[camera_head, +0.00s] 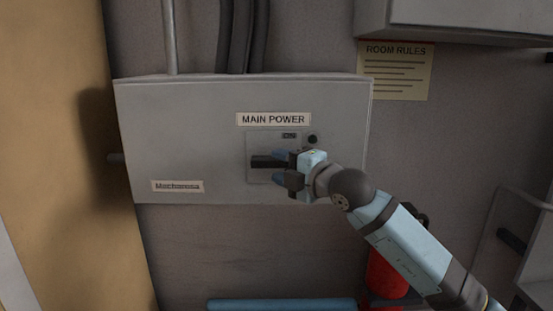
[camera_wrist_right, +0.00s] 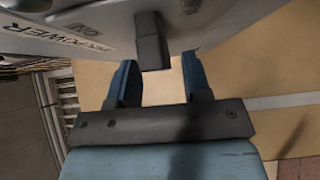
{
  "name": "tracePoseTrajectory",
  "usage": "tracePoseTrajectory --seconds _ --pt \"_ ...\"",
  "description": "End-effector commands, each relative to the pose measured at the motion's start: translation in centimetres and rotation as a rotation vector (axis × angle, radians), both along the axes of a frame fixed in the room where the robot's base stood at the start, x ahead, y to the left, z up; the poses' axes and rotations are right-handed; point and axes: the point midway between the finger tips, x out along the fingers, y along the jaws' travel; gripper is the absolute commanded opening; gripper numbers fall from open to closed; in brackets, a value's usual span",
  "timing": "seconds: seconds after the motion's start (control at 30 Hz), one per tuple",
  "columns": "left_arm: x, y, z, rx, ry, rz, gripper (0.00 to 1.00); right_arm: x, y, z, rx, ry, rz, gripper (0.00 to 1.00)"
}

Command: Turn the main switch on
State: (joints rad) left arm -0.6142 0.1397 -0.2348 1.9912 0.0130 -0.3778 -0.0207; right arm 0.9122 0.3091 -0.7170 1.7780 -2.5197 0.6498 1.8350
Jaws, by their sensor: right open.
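The grey power box (camera_head: 185,130) hangs on the wall, with a label reading MAIN POWER (camera_head: 273,119). Its main switch has a dark handle (camera_head: 263,161) that sticks out of a plate below a small ON mark (camera_head: 289,135). In the right wrist view the handle (camera_wrist_right: 152,42) stands just beyond and between the fingertips. My right gripper (camera_head: 278,167) is at the switch with its jaws open, one finger on either side of the handle's line; it also shows in the right wrist view (camera_wrist_right: 158,75). Whether a finger touches the handle cannot be told. My left gripper is not in view.
A small dark round knob or lamp (camera_head: 312,139) sits right of the ON mark. Pipes (camera_head: 243,35) run up from the box. A red cylinder (camera_head: 386,275) stands below my right arm. A blue bar (camera_head: 282,304) lies low. A ROOM RULES sheet (camera_head: 396,75) hangs upper right.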

Motion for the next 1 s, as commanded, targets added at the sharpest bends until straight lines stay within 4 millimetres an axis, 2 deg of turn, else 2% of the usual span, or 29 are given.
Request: tracePoseTrajectory --seconds 0.17,0.47,0.57,0.67,0.7,1.0 --pt "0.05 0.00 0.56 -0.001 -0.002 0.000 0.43 1.02 1.08 0.06 0.000 0.000 0.001 0.45" --pt "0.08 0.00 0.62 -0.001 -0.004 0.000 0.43 1.20 1.23 -0.02 0.000 0.000 0.000 0.45" --pt "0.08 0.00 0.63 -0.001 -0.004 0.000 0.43 1.19 1.22 -0.02 0.000 0.000 0.000 0.26" --pt "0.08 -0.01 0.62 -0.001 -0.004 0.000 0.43 1.19 1.21 -0.02 0.000 0.000 0.000 0.03" --pt "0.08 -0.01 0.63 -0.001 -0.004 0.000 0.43 1.19 1.22 -0.03 0.000 0.000 0.000 0.00" --pt "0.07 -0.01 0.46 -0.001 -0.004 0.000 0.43 1.18 1.24 -0.07 -0.026 0.001 0.000 0.00"
